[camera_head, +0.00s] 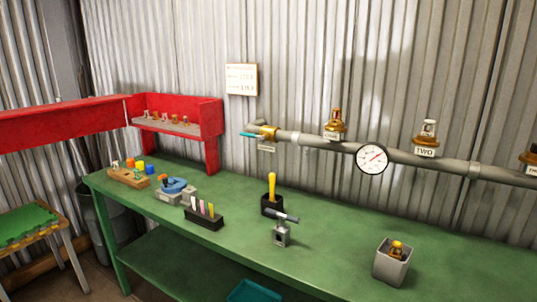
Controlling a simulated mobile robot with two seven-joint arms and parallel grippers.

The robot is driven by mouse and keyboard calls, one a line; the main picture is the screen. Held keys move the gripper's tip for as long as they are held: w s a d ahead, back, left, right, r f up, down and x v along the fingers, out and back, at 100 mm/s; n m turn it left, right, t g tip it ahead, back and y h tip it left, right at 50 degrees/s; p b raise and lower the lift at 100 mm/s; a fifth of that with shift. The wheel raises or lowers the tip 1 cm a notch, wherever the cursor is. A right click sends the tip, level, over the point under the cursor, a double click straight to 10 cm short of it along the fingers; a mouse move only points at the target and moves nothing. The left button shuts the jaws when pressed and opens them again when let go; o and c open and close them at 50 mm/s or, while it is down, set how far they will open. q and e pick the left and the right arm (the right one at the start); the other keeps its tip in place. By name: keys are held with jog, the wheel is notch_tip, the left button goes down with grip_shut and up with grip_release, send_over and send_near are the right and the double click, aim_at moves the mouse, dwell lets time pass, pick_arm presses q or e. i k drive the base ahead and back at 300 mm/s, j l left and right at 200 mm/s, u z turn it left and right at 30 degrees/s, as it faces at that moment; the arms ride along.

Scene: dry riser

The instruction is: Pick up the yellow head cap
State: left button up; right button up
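A small yellow cap (141,165), which looks like the yellow head cap, stands in a wooden block (128,178) at the far left end of the green workbench. Other small pieces sit in the same block, too small to tell apart. Neither of my grippers is in view, and nothing holds the yellow cap.
The green workbench (325,262) carries a blue-and-grey tool (173,187), a black rack of coloured strips (204,215), a yellow-handled tool (272,187), a grey clamp-like tool (281,234) and a grey bin (390,267). A red shelf (212,117) stands behind. A gauged pipe (330,145) runs along the wall.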

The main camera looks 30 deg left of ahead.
aim_at(140, 164)
jog(key=u, duration=1.85)
jog(key=z, duration=1.75)
jog(key=i+j, duration=0.1)
jog(key=j, duration=0.75)
jog(key=i+j+z, duration=0.15)
jog(key=j, duration=0.75)
jog(key=k, duration=0.05)
